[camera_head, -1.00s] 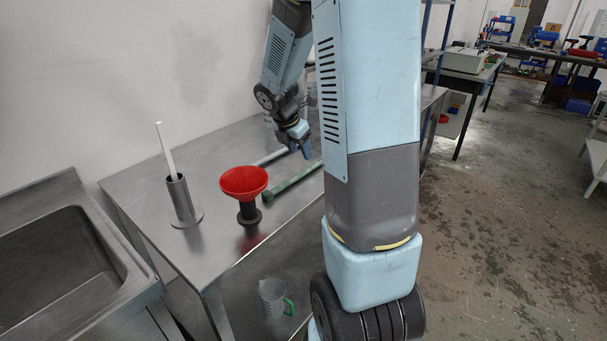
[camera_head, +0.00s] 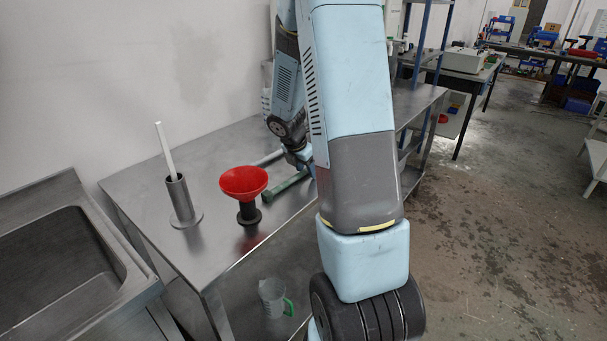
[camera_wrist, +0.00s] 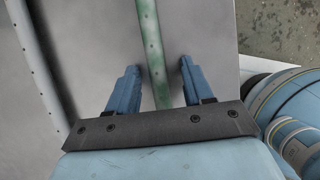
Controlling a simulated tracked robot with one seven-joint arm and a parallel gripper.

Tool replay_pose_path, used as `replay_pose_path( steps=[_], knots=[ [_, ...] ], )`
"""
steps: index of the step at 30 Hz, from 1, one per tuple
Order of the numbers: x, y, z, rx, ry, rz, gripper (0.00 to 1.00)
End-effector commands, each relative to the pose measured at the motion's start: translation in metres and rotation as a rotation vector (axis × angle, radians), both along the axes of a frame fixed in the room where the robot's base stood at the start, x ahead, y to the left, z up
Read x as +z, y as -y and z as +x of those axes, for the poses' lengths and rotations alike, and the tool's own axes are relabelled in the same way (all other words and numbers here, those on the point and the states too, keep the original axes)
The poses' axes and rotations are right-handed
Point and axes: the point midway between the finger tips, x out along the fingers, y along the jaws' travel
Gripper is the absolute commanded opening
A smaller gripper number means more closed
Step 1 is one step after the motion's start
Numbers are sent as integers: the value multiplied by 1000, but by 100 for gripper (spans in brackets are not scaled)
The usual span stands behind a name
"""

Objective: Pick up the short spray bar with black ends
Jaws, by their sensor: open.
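A green bar (camera_head: 287,187) with small holes lies on the metal table, and a pale grey bar (camera_head: 268,158) lies behind it. My gripper (camera_wrist: 158,68) is open in the wrist view. The green bar (camera_wrist: 153,55) runs between its two blue fingers, with a gap on each side. The pale grey bar with dark dots (camera_wrist: 42,62) lies to the left, outside the fingers. No black ends show on either bar; the far ends are out of frame or hidden behind my arm. In the head view, my arm hides most of the gripper.
A red funnel (camera_head: 243,181) on a dark stand and a metal cylinder holding a white rod (camera_head: 180,197) stand left of the bars on the table (camera_head: 135,190). A sink (camera_head: 60,265) is at far left. A clear jug (camera_head: 272,297) sits below. The wall is close behind.

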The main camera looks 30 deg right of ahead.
Motion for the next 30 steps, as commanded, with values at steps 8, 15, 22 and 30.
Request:
replay_pose_path(
  steps=[8, 15, 22, 30],
  knots=[
    [0, 0, 0, 0, -1, 0, 42],
    [0, 0, 0, 0, 0, 0, 20],
    [0, -1, 0, 1, 0, 0, 0],
    [0, -1, 0, 1, 0, 0, 0]
  ],
)
